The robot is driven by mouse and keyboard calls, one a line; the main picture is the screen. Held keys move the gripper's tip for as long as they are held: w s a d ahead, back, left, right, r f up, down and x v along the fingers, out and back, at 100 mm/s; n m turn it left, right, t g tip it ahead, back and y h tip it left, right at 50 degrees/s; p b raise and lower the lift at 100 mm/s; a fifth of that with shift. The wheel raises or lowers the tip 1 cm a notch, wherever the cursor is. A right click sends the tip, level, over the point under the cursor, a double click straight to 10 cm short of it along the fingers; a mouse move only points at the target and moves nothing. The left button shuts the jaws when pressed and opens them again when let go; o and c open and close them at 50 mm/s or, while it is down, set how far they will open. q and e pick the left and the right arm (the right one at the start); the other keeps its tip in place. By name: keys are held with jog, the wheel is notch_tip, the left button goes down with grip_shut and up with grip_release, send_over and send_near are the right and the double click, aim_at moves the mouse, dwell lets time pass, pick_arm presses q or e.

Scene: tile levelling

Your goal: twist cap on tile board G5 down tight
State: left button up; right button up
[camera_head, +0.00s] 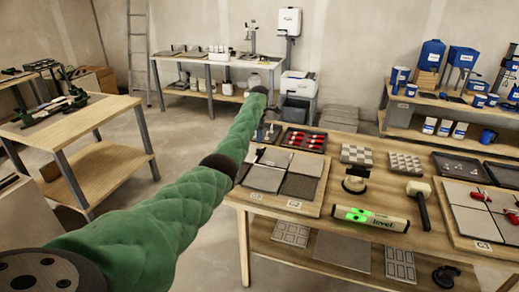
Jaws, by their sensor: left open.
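My left arm reaches in from the lower left. My left gripper (266,132) hangs small and dark at its end, open, at the left back edge of the near workbench, above or behind a board. That tile board (270,200) carries several grey tiles. Another tile board (460,238) with grey tiles and red pieces on it lies at the right. Their tags are too small to read surely, so I cannot tell which board is G5. I cannot make out its cap. My right gripper is not in view.
On the near workbench (345,225) lie a green-lit level (371,218), a mallet (418,200), a black suction lifter (355,181), a tray of red pieces (304,140) and stacks of small tiles (357,154). A left bench (70,122) stands apart, with open floor between.

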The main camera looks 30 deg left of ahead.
aim_at(259, 148)
pick_arm(q)
notch_tip(259, 148, down, 6)
jog(key=shift+f+p, duration=0.15)
jog(key=shift+p, duration=0.45)
jog(key=shift+f, duration=0.65)
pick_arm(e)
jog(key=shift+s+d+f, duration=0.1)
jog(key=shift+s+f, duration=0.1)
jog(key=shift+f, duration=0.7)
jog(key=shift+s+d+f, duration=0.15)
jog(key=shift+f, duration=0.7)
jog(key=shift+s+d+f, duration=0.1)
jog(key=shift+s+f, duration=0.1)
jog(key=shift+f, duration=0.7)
pick_arm(q)
jog(key=c, duration=1)
